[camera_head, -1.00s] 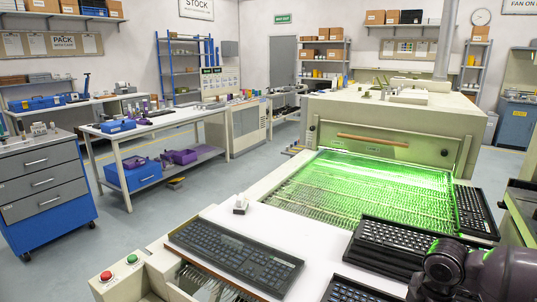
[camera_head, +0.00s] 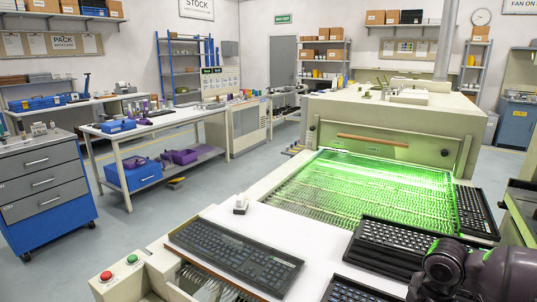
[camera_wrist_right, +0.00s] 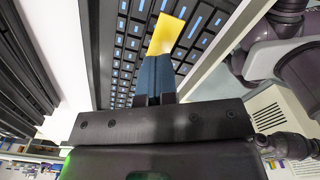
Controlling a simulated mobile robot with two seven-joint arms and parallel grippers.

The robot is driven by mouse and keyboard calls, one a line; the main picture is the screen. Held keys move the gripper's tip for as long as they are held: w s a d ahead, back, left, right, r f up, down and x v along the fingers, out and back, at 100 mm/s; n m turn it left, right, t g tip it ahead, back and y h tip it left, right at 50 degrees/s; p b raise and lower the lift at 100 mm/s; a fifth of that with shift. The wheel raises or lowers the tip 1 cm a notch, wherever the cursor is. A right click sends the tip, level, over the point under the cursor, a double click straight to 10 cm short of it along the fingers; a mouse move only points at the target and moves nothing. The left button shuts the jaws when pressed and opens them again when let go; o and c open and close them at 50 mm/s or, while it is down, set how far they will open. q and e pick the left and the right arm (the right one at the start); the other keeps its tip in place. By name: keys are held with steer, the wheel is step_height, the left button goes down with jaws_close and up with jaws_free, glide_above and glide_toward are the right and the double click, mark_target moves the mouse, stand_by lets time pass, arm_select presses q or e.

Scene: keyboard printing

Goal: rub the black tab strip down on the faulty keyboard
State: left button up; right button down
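A black keyboard fills the upper middle of the right wrist view (camera_wrist_right: 130,50), with blue-white key marks. My right gripper (camera_wrist_right: 155,60) is over it, its two dark blue fingers together. A flat yellow piece (camera_wrist_right: 168,32) shows just beyond the fingertips; I cannot tell whether it lies on the keys or touches the fingers. I cannot make out a black tab strip. In the head view my right arm shows at the bottom right, its fingers out of frame. A keyboard (camera_head: 352,291) is cut off at the bottom edge there. My left gripper is not in view.
Another black keyboard (camera_head: 235,256) lies on the white table (camera_head: 300,228). Stacked black keyboards (camera_head: 385,245) stand left of my right arm. Behind is a green-lit conveyor (camera_head: 370,190). Red and green buttons (camera_head: 118,267) sit at the lower left.

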steer(key=shift+f+b, duration=0.3)
steer(key=shift+f, duration=1)
stand_by(1.6)
steer(key=shift+r, duration=0.1)
steer(key=shift+r+p, duration=0.6)
steer(key=shift+p, duration=0.05)
steer(key=shift+d, duration=0.1)
steer(key=shift+s+d+p, duration=0.55)
steer(key=shift+s+d, duration=0.1)
steer(key=shift+d, duration=0.35)
steer(key=shift+f, duration=0.7)
stand_by(0.8)
